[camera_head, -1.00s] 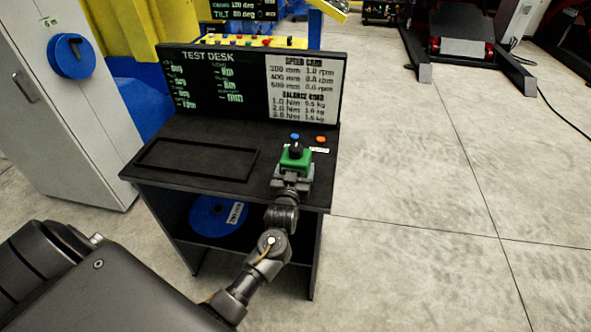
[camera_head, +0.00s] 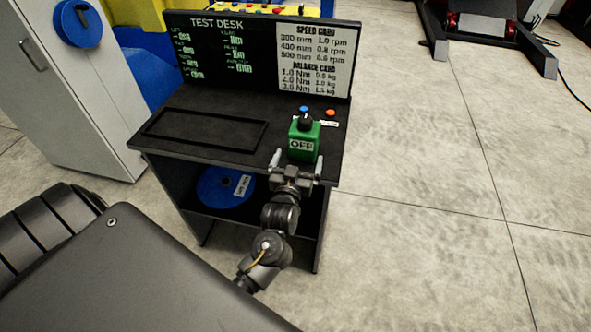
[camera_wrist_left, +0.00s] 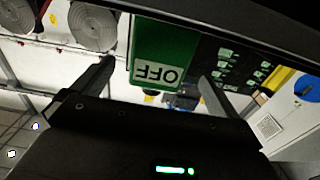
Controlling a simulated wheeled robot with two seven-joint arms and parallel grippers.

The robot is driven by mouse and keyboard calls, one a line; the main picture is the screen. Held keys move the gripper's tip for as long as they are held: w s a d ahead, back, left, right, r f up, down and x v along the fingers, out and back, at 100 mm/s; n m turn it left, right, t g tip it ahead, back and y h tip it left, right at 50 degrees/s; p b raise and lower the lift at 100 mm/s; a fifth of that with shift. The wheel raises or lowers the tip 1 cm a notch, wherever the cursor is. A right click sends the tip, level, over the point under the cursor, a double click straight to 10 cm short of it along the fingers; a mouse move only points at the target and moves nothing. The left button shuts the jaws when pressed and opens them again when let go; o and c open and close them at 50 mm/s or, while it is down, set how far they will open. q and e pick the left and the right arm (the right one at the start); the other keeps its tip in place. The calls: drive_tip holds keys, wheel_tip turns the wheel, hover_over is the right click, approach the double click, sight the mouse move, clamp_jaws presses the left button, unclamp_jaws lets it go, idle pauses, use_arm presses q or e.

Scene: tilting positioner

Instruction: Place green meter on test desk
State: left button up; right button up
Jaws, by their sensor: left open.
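The green meter (camera_head: 303,143) stands upright at the right front of the test desk (camera_head: 193,104). It has a black knob on top and an OFF label on its front. My left gripper (camera_head: 294,160) is open, just in front of the meter, with its fingers pointing toward the desk. In the left wrist view the meter (camera_wrist_left: 161,43) shows upside down beyond and between the two spread fingers (camera_wrist_left: 152,80). I cannot tell whether the fingers touch it. My right gripper is not in view.
An empty black rectangular frame (camera_head: 206,131) lies on the desktop's left. A blue button (camera_head: 304,109) and an orange button (camera_head: 330,113) are behind the meter. A blue disc (camera_head: 222,187) sits on the lower shelf.

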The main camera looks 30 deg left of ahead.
use_arm(q)
drive_tip(key=v, duration=0.3)
drive_tip(key=shift+s, duration=0.2)
idle(0.3)
